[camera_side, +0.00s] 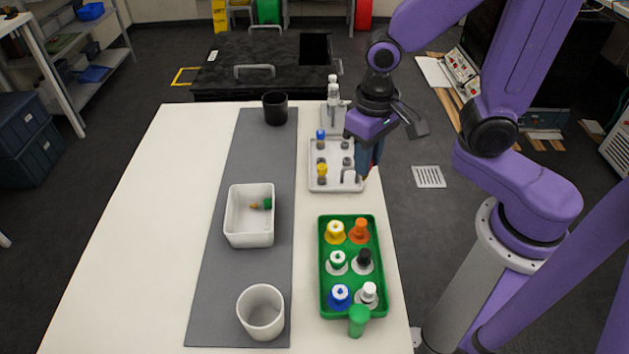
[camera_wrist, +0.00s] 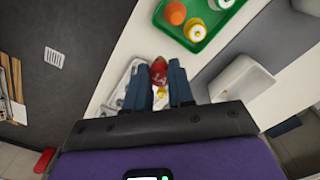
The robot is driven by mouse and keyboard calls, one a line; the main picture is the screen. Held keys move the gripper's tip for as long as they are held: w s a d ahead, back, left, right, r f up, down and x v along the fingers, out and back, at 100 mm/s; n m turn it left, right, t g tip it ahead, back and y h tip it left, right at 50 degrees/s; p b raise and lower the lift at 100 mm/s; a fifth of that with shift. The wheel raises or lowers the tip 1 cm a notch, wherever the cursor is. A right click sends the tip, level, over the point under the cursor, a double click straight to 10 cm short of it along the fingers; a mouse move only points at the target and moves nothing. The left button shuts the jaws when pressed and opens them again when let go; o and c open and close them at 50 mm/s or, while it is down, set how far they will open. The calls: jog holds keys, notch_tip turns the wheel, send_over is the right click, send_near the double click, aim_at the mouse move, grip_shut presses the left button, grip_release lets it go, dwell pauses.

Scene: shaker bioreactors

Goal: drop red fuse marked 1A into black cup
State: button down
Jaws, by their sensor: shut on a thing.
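My gripper (camera_side: 366,162) hangs over the right edge of the white fuse tray (camera_side: 316,186) in the side view. In the wrist view my gripper (camera_wrist: 158,88) is shut on the red fuse (camera_wrist: 159,72), whose red end shows between the two blue fingers. Its 1A marking cannot be read. In the side view the fuse is mostly hidden by the fingers. The black cup (camera_side: 275,112) stands upright at the far end of the grey mat, to the left of and beyond my gripper. It is not visible in the wrist view.
The fuse tray bears a blue fuse (camera_side: 321,135) and a yellow fuse (camera_side: 322,169). A white bin (camera_side: 250,239) with a green-and-orange item and a white cup (camera_side: 261,323) stand on the grey mat (camera_side: 224,275). A green rack (camera_side: 324,285) holds several bottles at the front right.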

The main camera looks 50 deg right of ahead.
jog(key=w+a+f, duration=0.1)
jog(key=w+f, duration=0.1)
jog(key=w, duration=0.1)
jog(key=w+a+f, duration=0.1)
jog(key=w+f, duration=0.2)
jog(key=w, duration=0.1)
jog(key=w+a+f, duration=0.1)
jog(key=w+f, duration=0.2)
jog(key=shift+w+a+f, duration=0.15)
jog(key=shift+a+f, duration=0.05)
jog(key=shift+a, duration=0.05)
jog(key=shift+w+f, duration=0.1)
jog(key=shift+f, duration=1.55)
jog(key=shift+f, duration=0.15)
jog(key=c, duration=1)
grip_release()
